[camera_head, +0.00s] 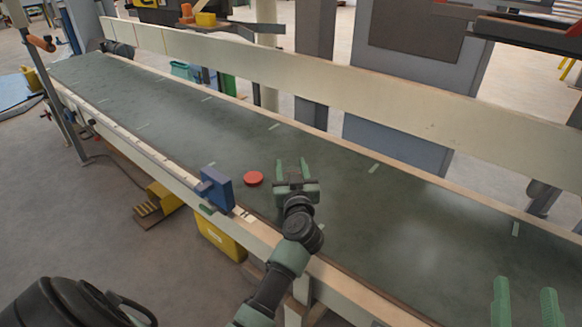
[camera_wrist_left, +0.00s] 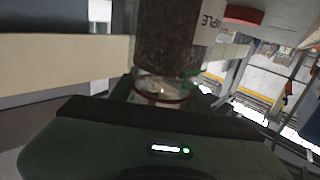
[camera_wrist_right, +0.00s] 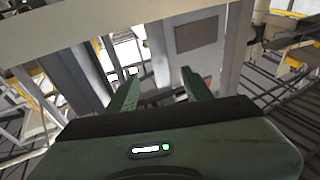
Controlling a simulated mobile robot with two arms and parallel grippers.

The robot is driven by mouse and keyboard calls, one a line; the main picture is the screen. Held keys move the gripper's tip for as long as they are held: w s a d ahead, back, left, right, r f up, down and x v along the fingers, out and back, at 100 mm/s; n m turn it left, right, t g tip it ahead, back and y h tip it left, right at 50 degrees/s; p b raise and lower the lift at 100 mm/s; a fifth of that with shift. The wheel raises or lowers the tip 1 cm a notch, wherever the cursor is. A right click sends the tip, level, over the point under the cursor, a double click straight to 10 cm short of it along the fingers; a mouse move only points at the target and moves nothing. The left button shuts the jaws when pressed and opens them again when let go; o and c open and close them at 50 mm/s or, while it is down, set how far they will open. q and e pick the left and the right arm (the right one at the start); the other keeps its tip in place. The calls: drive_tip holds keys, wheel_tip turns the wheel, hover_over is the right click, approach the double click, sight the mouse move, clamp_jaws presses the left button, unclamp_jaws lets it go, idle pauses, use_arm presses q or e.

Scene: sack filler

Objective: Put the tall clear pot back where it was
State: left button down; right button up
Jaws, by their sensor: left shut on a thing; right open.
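The clear pot (camera_wrist_left: 160,91) shows in the left wrist view as a see-through round end with a reddish rim, just beyond my left gripper. A dark speckled shape with a white label rises above it there; I cannot tell whether this is the pot's body or something seen through it. In the head view, my left gripper (camera_head: 292,168) is over the dark green table, shut on the pot, which hardly shows between the fingers. My right gripper (camera_head: 526,302) is open and empty at the lower right; its fingers show apart in the right wrist view (camera_wrist_right: 160,90).
A red disc (camera_head: 253,178) lies on the table (camera_head: 330,185) just left of my left gripper. A blue block (camera_head: 216,189) stands at the near edge. A cream rail (camera_head: 400,110) runs along the back. The table to the right is clear.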

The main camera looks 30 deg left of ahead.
use_arm(q)
drive_tip(key=c, duration=0.7)
unclamp_jaws()
